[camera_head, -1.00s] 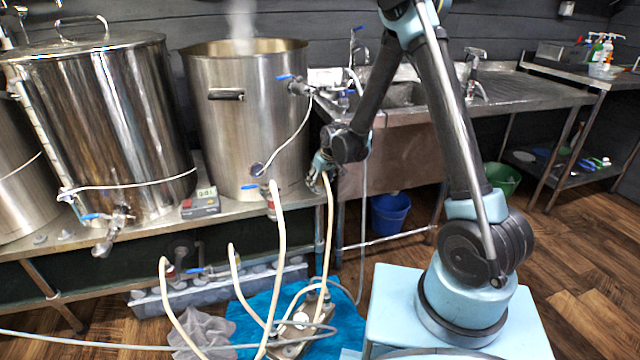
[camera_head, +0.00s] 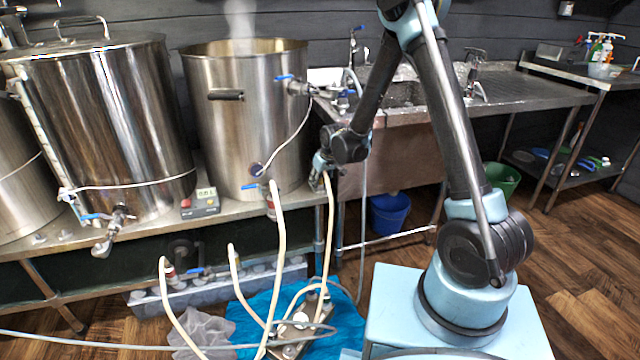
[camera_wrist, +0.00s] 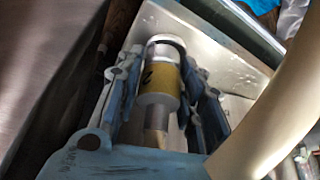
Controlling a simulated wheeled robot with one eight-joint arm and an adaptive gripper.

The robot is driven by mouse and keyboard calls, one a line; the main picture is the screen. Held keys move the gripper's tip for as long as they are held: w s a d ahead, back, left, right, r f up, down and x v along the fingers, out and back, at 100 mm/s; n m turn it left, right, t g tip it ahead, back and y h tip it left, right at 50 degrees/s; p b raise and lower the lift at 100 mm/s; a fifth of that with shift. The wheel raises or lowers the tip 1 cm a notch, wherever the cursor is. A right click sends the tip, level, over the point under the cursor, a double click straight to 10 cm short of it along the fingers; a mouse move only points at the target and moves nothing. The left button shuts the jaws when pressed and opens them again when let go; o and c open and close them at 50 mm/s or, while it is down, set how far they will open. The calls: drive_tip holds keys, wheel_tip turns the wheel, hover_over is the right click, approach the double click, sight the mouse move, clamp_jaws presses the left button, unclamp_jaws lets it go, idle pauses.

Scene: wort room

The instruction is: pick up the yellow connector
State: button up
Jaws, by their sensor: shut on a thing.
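The yellow connector (camera_wrist: 160,80) is a pale metal fitting with a yellow band and a dark mark on it. In the wrist view it lies between the two fingers of my gripper (camera_wrist: 166,66), which is shut on it. In the head view my gripper (camera_head: 321,166) is at the front edge of the steel bench, right of the open kettle; the connector is too small to make out there. A cream hose (camera_head: 329,225) hangs just below my gripper. A thick cream hose (camera_wrist: 270,100) also crosses the right of the wrist view.
The steaming open kettle (camera_head: 225,130) and a lidded kettle (camera_head: 110,130) stand on the steel bench (camera_head: 165,217). A sink (camera_head: 405,93) is behind my arm. Several hoses run to a pump on a blue cloth (camera_head: 262,305). A blue bucket (camera_head: 389,214) stands under the sink.

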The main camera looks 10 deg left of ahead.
drive_tip(key=r, duration=0.7)
drive_tip(key=shift+s+d, duration=0.1)
drive_tip(key=shift+d, duration=0.3)
drive_tip(key=s+d, duration=0.1)
drive_tip(key=d, duration=0.5)
drive_tip(key=s+d, duration=0.2)
drive_tip(key=d, duration=0.4)
drive_tip(key=s+d, duration=0.1)
drive_tip(key=d, duration=0.5)
drive_tip(key=shift+s+d+f, duration=0.15)
drive_tip(key=shift+s+d, duration=0.05)
drive_tip(key=shift+d, duration=0.1)
drive_tip(key=shift+r, duration=2.25)
